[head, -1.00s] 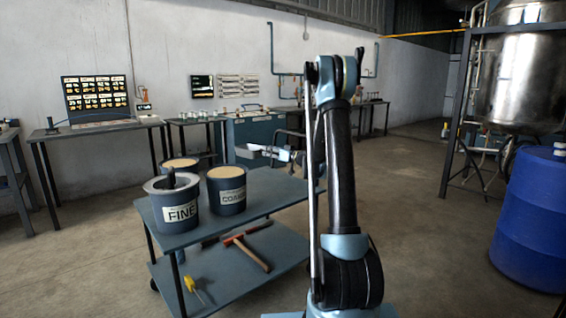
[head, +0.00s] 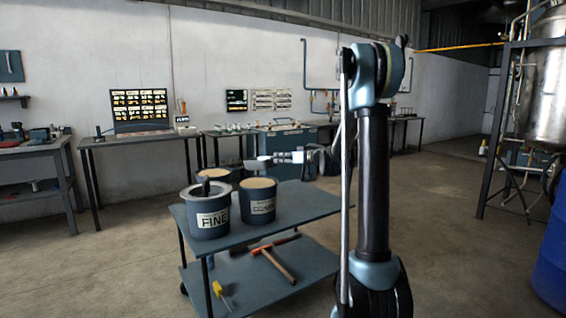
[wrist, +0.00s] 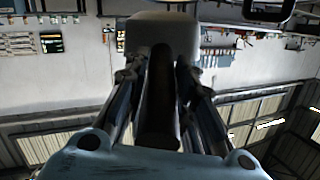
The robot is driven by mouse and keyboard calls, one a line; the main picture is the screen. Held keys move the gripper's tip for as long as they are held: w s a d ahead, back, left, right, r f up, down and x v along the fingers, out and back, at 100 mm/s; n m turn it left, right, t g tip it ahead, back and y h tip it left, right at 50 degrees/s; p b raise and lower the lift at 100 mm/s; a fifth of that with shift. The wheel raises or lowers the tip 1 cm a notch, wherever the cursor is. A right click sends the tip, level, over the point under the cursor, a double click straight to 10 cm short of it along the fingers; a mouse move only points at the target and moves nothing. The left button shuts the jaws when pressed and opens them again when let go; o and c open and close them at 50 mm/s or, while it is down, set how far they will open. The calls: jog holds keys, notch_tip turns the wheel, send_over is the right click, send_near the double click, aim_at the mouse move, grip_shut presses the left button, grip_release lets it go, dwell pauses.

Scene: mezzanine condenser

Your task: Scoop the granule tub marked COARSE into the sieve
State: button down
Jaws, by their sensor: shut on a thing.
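The tub marked COARSE (head: 258,206) stands upright on the top shelf of a cart, filled near its rim with tan granules. Its label is partly readable. The tub marked FINE (head: 211,218) stands to its left and nearer, with a dark object poking up from its opening. A third tub (head: 219,180) with tan contents is behind. My gripper (head: 297,157) is shut on a scoop's dark handle (wrist: 158,95). The scoop's grey bowl (wrist: 165,33) shows in the wrist view beyond the fingers. In the head view it appears above the COARSE tub's rim, apart from it. I cannot make out the sieve.
The cart's top (head: 300,205) is bare to the right of the tubs. A hammer (head: 274,262) and a yellow tool (head: 220,291) lie on its lower shelf. Benches line the wall behind. A blue drum (head: 555,255) stands at the right edge.

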jog(key=shift+w+a+f+g+h, duration=0.15)
jog(key=shift+w+a+g+h, duration=0.35)
jog(key=shift+h, duration=0.5)
jog(key=shift+s+f, duration=0.1)
jog(key=shift+f, duration=2.75)
jog(key=shift+t+y, duration=0.3)
jog(key=shift+y, duration=0.4)
jog(key=r, duration=0.3)
jog(key=d+r, duration=0.1)
jog(key=shift+s+r, duration=0.3)
jog(key=shift+s, duration=0.1)
jog(key=shift+s+d+r+t+y, duration=0.3)
jog(key=shift+r+y, duration=0.2)
jog(key=shift+r, duration=0.2)
jog(key=shift+s+d+r+t+y, duration=0.1)
jog(key=shift+d+r+t+y, duration=0.1)
jog(key=shift+r+t+y, duration=0.35)
jog(key=shift+r, duration=0.1)
